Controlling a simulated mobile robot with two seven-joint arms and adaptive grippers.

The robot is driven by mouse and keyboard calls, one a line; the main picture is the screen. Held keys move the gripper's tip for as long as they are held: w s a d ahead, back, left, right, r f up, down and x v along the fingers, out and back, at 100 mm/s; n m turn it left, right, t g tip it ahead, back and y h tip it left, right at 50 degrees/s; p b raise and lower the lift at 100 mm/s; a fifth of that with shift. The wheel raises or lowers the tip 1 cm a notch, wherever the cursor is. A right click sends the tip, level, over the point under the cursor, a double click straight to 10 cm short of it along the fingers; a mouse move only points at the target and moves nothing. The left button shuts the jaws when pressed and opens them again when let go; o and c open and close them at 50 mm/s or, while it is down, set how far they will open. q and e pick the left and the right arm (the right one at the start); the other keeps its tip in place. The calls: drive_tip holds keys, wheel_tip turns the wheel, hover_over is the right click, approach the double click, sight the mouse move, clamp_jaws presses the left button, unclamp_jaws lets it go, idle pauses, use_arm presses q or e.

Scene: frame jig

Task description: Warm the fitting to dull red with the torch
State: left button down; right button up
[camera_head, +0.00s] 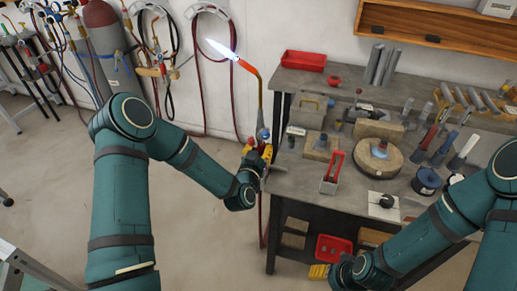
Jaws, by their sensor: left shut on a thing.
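My left gripper (262,153) is shut on the torch (260,100) at the left edge of the workbench. The torch stands upright, with its neck bent to the upper left and its tip glowing orange. A pale blue-white flame (222,50) comes from the tip and points up and left, away from the bench. A small metal piece (322,142) sits on a square block, and another (382,147) sits on a round tan block (370,163). I cannot tell which is the fitting; neither glows red.
The dark workbench (300,205) is crowded with tools, a red tray (304,60), grey cylinders (382,66) and a red-handled holder (333,172). A gas cylinder (108,45) and hanging hoses line the back wall. The floor left of the bench is open.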

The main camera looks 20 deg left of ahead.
use_arm(q)
drive_tip(key=shift+r, duration=0.3)
drive_tip(key=s+b, duration=0.1)
drive_tip(key=s, duration=0.7)
drive_tip(key=shift+a+b, duration=0.15)
drive_tip(key=shift+b, duration=0.2)
drive_tip(key=shift+f, duration=0.1)
